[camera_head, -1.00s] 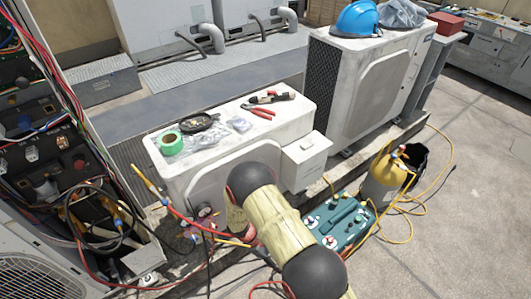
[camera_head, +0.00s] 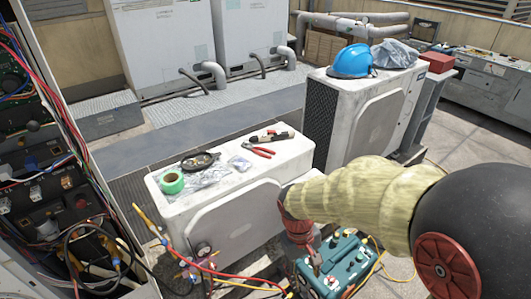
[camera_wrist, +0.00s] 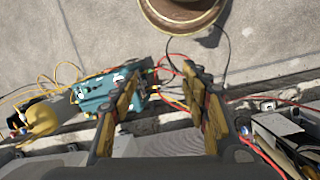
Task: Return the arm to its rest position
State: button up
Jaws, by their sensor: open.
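My arm reaches in from the right of the head view, with a pale yellow sleeved link and a large dark joint with a red disc. The far end of my arm hangs in front of the near condenser's right side and hides part of it. In the wrist view my gripper (camera_wrist: 168,85) points down over the ground with its two worn yellow-and-dark fingers spread apart. Nothing is held between them. Cables and concrete show beyond the gap.
The near condenser (camera_head: 225,215) carries green tape (camera_head: 171,181), red-handled pliers (camera_head: 258,151) and plastic bags. A teal unit (camera_head: 345,262) stands below it, among hoses. Behind is another condenser (camera_head: 320,115) with a blue helmet (camera_head: 352,61). An open electrical cabinet (camera_head: 45,165) stands left.

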jog(key=s+d+r+m+t+p, duration=0.1)
jog(key=s+d+r+t, duration=0.1)
jog(key=r, duration=0.5)
jog(key=s+d+r+m+t+y+p, duration=0.1)
jog(key=s+d+r+m+t, duration=0.1)
jog(key=r, duration=0.6)
jog(key=s+d+r+m+t+p, duration=0.1)
jog(key=s+d+r+t, duration=0.2)
jog(key=r, duration=0.5)
jog(key=shift+s+d+y, duration=0.4)
jog(key=shift+s+d, duration=0.15)
jog(key=shift+s, duration=0.55)
jog(key=shift+d+r, duration=0.1)
